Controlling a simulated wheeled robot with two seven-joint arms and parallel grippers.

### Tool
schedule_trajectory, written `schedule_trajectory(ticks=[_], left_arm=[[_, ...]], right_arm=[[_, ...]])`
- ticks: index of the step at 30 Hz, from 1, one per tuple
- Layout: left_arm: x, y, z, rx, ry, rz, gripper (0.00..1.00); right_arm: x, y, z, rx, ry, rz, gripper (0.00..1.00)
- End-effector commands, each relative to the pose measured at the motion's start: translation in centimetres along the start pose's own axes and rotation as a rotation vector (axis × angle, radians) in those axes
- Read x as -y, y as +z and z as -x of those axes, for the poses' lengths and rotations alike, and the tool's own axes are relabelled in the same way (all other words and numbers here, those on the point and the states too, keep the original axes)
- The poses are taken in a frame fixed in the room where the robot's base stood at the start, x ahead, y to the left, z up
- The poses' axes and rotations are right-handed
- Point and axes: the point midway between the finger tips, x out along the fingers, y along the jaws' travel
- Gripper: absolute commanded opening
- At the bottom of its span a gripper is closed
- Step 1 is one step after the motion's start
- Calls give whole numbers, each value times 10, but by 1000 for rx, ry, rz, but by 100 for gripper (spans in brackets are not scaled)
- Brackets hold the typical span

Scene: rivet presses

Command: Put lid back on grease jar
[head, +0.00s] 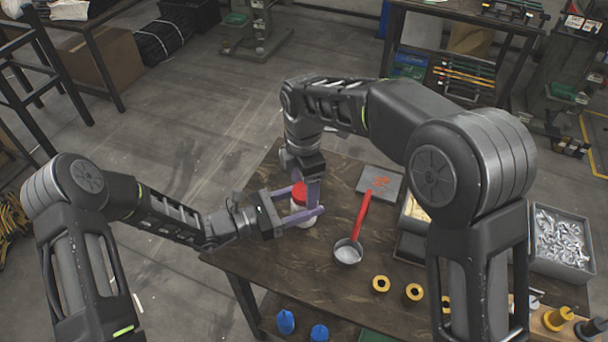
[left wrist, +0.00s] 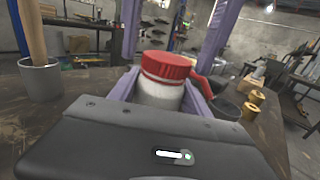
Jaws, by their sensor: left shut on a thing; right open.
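The white grease jar (head: 297,207) stands near the left edge of the dark wooden table (head: 330,165). My left gripper (head: 301,208) is shut on the jar's body from the side; the jar also shows in the left wrist view (left wrist: 158,97). The red lid (left wrist: 168,67) sits on top of the jar and looks about level; I cannot tell if it is screwed tight. It also shows in the head view (head: 299,189). My right gripper (head: 309,184) points down at the jar, open, with a purple finger on either side above the lid in the left wrist view.
Yellow spools (head: 380,284) and blue bottles (head: 285,321) are nearer. A grey cup (left wrist: 41,78) holds a wooden handle. A bin of metal parts (head: 562,240) is far right.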

Motion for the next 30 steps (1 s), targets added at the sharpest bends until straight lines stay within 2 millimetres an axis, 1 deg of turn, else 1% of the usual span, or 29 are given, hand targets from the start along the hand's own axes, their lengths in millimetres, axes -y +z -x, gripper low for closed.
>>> schedule_trajectory(ticks=[3, 9, 10, 30], left_arm=[[0, 0, 0, 0, 1, -1, 0], [0, 0, 0, 0, 1, -1, 0], [0, 0, 0, 0, 1, -1, 0], [0, 0, 0, 0, 0, -1, 0]], right_arm=[[0, 0, -3, 0, 1, 0, 69], [0, 0, -3, 0, 1, 0, 69], [0, 0, -3, 0, 1, 0, 67], [0, 0, -3, 0, 2, -1, 12]])
